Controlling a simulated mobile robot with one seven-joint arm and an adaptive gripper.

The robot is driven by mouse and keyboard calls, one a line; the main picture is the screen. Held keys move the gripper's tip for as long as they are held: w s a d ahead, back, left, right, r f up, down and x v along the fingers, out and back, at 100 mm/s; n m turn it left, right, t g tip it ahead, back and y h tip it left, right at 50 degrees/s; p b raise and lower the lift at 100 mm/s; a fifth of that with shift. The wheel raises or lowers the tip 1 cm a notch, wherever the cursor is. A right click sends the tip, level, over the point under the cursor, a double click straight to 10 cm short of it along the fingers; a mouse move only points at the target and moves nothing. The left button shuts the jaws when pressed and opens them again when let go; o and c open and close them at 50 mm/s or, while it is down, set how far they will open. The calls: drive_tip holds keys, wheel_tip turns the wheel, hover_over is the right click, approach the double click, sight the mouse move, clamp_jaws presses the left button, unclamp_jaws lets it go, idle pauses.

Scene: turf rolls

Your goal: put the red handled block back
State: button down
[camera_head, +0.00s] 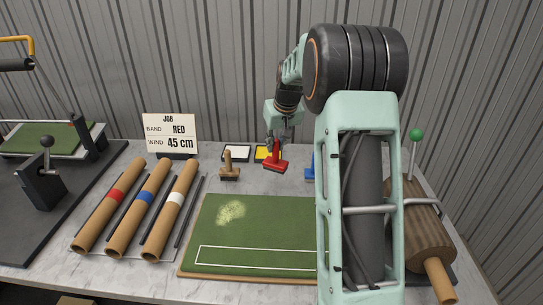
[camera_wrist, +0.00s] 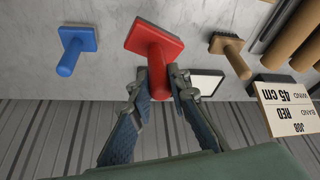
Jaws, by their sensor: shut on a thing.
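The red handled block (camera_head: 275,165) is at the back middle of the table, in my gripper (camera_head: 277,146). In the wrist view the red block (camera_wrist: 152,40) has its handle between the two fingers of my gripper (camera_wrist: 162,78), which is shut on it. The block's flat red base faces away from the fingers. In the head view it is just in front of a yellow pad in a dark tray (camera_head: 261,154), which it partly covers. I cannot tell whether its base touches the table.
A brown handled brush (camera_head: 229,169) and a white pad (camera_head: 237,152) are left of it. A blue handled block (camera_head: 309,168) is to the right, partly behind my arm. The job sign (camera_head: 170,133), several banded rolls (camera_head: 158,212) and a green turf board (camera_head: 265,235) surround the area.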

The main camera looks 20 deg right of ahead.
drive_tip(key=x, duration=0.8)
drive_tip(key=shift+w, duration=0.25)
drive_tip(key=c, duration=2.3)
unclamp_jaws()
drive_tip(key=shift+f, duration=0.25)
drive_tip(key=o, duration=0.5)
drive_tip(key=shift+r, duration=0.1)
drive_tip(key=v, duration=1.2)
drive_tip(key=shift+r, duration=0.1)
